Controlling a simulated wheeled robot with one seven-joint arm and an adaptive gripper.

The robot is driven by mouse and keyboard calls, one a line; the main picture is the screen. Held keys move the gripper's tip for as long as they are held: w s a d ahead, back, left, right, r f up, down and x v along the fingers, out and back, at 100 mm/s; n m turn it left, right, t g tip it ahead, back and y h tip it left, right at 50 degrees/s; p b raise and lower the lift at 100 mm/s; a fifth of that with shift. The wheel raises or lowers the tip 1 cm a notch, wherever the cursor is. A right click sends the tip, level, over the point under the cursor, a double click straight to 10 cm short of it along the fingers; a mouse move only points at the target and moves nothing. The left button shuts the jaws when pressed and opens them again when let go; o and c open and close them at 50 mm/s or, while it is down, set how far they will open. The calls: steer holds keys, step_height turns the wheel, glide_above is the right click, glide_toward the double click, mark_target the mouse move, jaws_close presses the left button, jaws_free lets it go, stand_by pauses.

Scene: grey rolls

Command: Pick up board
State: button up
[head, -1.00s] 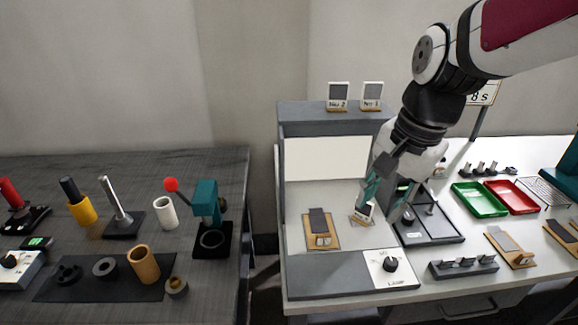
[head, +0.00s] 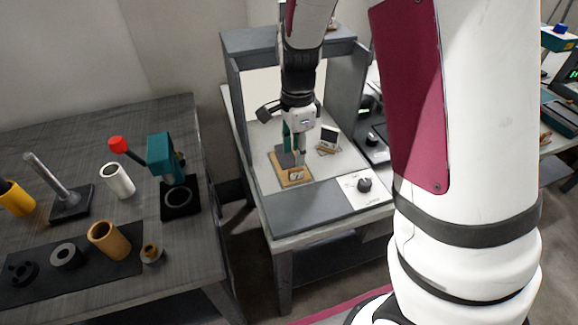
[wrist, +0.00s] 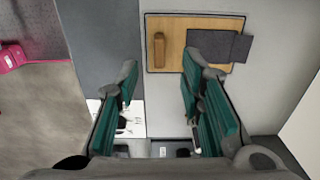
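The board (head: 277,163) is a flat tan wooden plate with a dark grey pad and a small wooden block on it. It lies on the light floor of the grey booth. In the wrist view the board (wrist: 172,26) shows at the top, past my fingertips, with the pad on its right half and the block on its left. My gripper (head: 294,158) points down over the board in the head view and hides part of it. In the wrist view my gripper (wrist: 160,70) is open, its teal-padded fingers apart with nothing between them. I cannot tell whether they touch the board.
A small card stand (head: 329,138) stands on the booth floor just right of the board. Grey booth walls rise on both sides. A dark workbench (head: 80,130) with several tools is at left.

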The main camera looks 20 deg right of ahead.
mark_target(296, 169)
steer(key=shift+f+b, duration=0.45)
steer(key=shift+f, duration=3.15)
steer(key=shift+s, duration=0.1)
jaws_close()
